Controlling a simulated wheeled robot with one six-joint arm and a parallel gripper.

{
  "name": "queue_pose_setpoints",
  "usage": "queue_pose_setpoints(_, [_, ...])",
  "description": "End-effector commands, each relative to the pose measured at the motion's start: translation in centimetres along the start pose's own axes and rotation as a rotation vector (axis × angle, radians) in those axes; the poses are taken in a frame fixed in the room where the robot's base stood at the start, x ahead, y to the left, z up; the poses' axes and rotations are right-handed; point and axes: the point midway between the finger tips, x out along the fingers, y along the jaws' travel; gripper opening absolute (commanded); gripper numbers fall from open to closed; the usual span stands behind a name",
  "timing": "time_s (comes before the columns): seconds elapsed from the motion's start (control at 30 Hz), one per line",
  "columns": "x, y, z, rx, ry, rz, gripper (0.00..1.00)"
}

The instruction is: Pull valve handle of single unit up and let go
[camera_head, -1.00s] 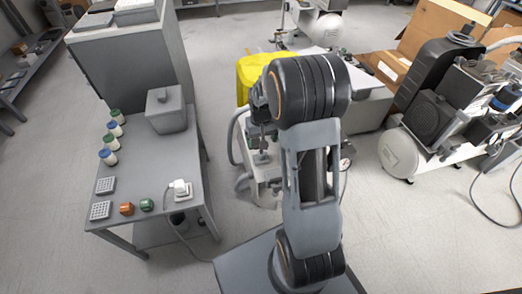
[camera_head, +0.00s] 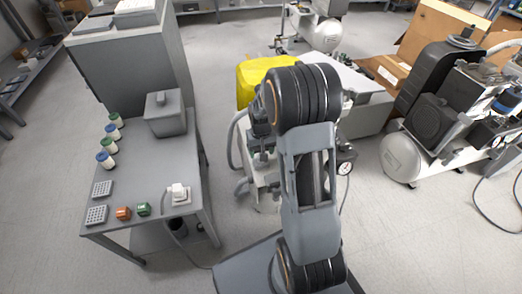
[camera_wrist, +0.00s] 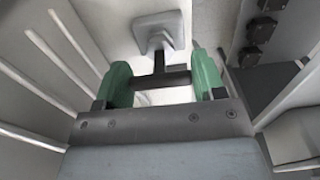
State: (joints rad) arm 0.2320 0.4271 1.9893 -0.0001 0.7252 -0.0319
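In the wrist view, my gripper (camera_wrist: 160,66) has two green fingers standing apart. A grey valve handle (camera_wrist: 158,30) with a squarish plate and a dark stem lies just beyond and between the fingertips. The stem runs down to a dark crossbar between the fingers; I cannot tell whether either finger touches it. In the head view, the single unit (camera_head: 262,198) is a pale cabinet with hoses, standing behind my arm. My arm hides much of it, and the handle cannot be made out clearly there.
A grey table (camera_head: 150,165) with jars, small blocks and a grey box stands at left. A yellow cover (camera_head: 262,78) lies behind the unit. A larger compressor (camera_head: 430,130) stands at right beside a cardboard box (camera_head: 425,35). Ribbed pale walls flank my gripper closely in the wrist view.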

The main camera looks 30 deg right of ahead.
Motion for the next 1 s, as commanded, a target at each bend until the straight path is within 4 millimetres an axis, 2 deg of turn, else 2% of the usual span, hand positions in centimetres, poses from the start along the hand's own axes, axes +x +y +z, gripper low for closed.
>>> queue_pose_setpoints(0.07, [0.0, 0.0, 0.0, 0.000, 0.000, 0.000, 0.55])
queue_pose_setpoints(0.47, [0.0, 0.0, 0.0, 0.000, 0.000, 0.000, 0.17])
queue_pose_setpoints(0.57, [-0.2, 0.0, 0.0, 0.000, 0.000, 0.000, 0.16])
queue_pose_setpoints(0.8, [-1.9, 0.0, 0.0, 0.000, 0.000, 0.000, 0.16])
queue_pose_setpoints(1.0, [-1.8, 0.0, -0.1, 0.000, 0.001, 0.000, 0.16])
